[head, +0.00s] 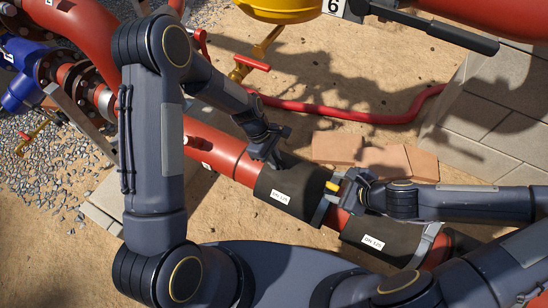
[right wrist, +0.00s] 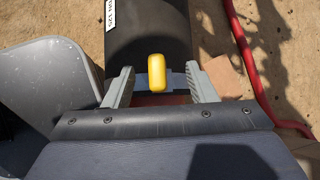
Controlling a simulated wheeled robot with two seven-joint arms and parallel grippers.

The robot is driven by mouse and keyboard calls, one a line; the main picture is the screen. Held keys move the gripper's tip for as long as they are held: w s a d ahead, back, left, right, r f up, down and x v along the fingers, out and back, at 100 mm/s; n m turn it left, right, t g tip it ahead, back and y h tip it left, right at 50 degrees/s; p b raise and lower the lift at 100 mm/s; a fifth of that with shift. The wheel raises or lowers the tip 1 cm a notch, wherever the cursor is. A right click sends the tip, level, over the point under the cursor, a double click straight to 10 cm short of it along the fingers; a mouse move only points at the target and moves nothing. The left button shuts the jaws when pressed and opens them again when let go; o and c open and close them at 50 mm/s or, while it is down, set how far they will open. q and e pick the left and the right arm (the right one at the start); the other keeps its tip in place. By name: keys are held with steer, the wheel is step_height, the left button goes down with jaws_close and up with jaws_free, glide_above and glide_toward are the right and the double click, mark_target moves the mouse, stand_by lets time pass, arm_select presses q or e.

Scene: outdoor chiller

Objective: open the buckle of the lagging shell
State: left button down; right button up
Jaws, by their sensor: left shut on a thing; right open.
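The black lagging shell (head: 290,188) with a white "DN 125" label sits around the red pipe in the head view; it also shows in the right wrist view (right wrist: 160,30). Its buckle has a yellow lever (head: 332,186) by a grey band at the shell's right end. My left gripper (head: 275,160) is shut at the shell's upper left end; its fingertips are partly hidden. My right gripper (head: 345,187) is open at the buckle. In the right wrist view the yellow lever (right wrist: 156,73) stands between the two spread fingers (right wrist: 160,86), with gaps on both sides.
A second black shell (head: 385,236), also labelled, is on the pipe at lower right. Bricks (head: 370,157) lie behind the pipe, with a red hose (head: 350,117) beyond. A block wall (head: 500,115) stands at right. Flanges and a blue fitting (head: 22,75) are at left.

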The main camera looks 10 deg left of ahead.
steer(key=shift+o, duration=1)
steer(key=shift+d+r, duration=0.2)
steer(key=v, duration=0.6)
steer(key=shift+s+r, duration=0.2)
steer(key=shift+d, duration=0.15)
steer(key=v, duration=0.7)
